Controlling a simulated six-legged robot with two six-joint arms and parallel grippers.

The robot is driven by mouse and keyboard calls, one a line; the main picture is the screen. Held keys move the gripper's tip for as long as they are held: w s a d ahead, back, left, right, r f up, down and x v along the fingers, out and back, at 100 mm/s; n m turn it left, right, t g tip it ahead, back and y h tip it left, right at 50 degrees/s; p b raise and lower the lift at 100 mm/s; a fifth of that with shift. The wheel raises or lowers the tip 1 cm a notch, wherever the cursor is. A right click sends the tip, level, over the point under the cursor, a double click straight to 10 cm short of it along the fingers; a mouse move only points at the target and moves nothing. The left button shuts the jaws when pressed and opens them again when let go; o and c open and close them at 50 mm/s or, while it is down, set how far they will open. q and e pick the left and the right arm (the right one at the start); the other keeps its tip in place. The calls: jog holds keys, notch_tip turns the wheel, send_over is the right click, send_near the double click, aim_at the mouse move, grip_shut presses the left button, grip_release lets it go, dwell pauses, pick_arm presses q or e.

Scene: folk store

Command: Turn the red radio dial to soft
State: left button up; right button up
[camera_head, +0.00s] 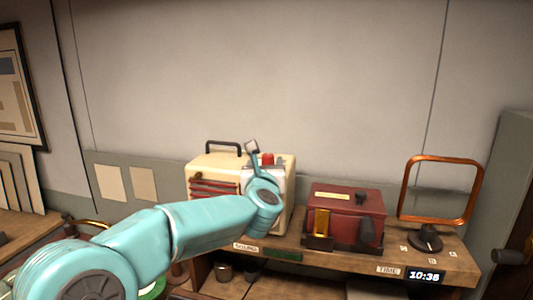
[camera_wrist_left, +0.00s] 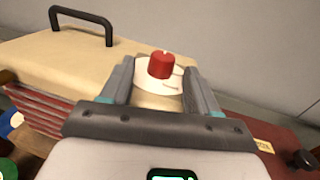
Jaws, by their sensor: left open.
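The red radio dial (camera_wrist_left: 161,65) is a short red knob on a pale round plate on top of the cream radio (camera_wrist_left: 60,60). In the head view the dial (camera_head: 267,159) shows just above my left gripper (camera_head: 265,163), on the radio (camera_head: 220,164). In the wrist view my left gripper (camera_wrist_left: 158,78) is open, with one finger on each side of the dial and visible space between. A pale mark shows at the dial's far upper edge. The lettering on the plate is too small to read. My right gripper is not in view.
A black carrying handle (camera_wrist_left: 82,22) stands on the radio's top. A dark red box (camera_head: 346,205) with a black knob sits right of the radio on the wooden shelf (camera_head: 455,262).

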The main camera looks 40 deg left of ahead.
aim_at(268, 159)
pick_arm(q)
jog(key=shift+w+a+r+p, duration=0.1)
jog(key=shift+w+a+p, duration=0.1)
jog(key=shift+w, duration=0.25)
jog(key=shift+w+a+r+p, duration=0.1)
jog(key=shift+w+a+p, duration=0.1)
jog(key=shift+w, duration=0.25)
jog(key=shift+w+a, duration=0.1)
jog(key=shift+a, duration=0.05)
jog(key=shift+a+f, duration=0.2)
jog(key=shift+a, duration=0.1)
jog(key=shift+d, duration=0.15)
jog(key=c, duration=1)
jog(key=m+h+b, duration=0.1)
jog(key=b, duration=0.1)
jog(key=t+h+b, duration=0.1)
jog(key=b, duration=0.1)
jog(key=m+t+h+b, duration=0.1)
jog(key=b, duration=0.2)
jog(key=shift+a+f+m, duration=0.25)
jog(key=shift+a+m, duration=0.05)
jog(key=shift+c, duration=0.2)
jog(key=shift+r+m+t+h+b, duration=0.2)
jog(key=shift+m+t+h+b, duration=0.1)
jog(key=shift+h, duration=0.2)
jog(key=shift+r, duration=0.1)
